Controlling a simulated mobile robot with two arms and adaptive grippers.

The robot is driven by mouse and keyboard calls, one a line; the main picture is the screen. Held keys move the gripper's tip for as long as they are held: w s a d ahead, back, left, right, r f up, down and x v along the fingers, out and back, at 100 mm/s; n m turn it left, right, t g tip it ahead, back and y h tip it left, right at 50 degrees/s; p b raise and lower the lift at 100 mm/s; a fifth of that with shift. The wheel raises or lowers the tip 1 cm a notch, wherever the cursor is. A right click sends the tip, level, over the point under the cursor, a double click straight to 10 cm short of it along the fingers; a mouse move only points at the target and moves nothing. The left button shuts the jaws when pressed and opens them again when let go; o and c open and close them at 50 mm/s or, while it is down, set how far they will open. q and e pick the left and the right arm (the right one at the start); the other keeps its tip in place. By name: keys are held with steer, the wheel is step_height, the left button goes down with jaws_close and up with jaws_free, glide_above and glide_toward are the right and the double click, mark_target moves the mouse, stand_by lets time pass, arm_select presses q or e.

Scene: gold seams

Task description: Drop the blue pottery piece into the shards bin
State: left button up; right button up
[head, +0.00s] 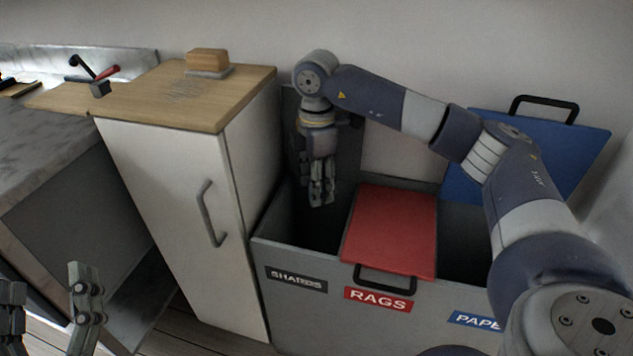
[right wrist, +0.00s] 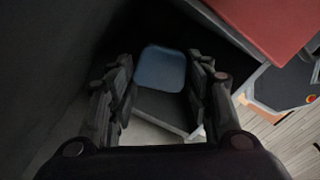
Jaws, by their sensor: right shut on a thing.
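The blue pottery piece (right wrist: 160,69) shows in the right wrist view as a rounded square between the fingers. My right gripper (head: 321,197) is shut on it, pointing down over the open, dark shards compartment. I cannot make out the piece in the head view. The shards bin (head: 296,279) is the left compartment of a grey bin unit, with a SHARDS label on its front. My left gripper (head: 47,308) is at the lower left of the head view, its fingers apart and empty, far from the bin.
A red lid (head: 392,230) lies over the rags compartment, right of the gripper. A blue lid (head: 530,150) stands raised behind the paper compartment. A white cabinet (head: 165,190) stands left of the bin, with a brush-like block (head: 208,60) on top. A grey worktop (head: 45,140) is farther left.

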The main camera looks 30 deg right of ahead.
steer(key=o, duration=1.2)
steer(key=shift+c, duration=0.2)
steer(key=shift+r, duration=0.15)
step_height(320, 180, up, 12)
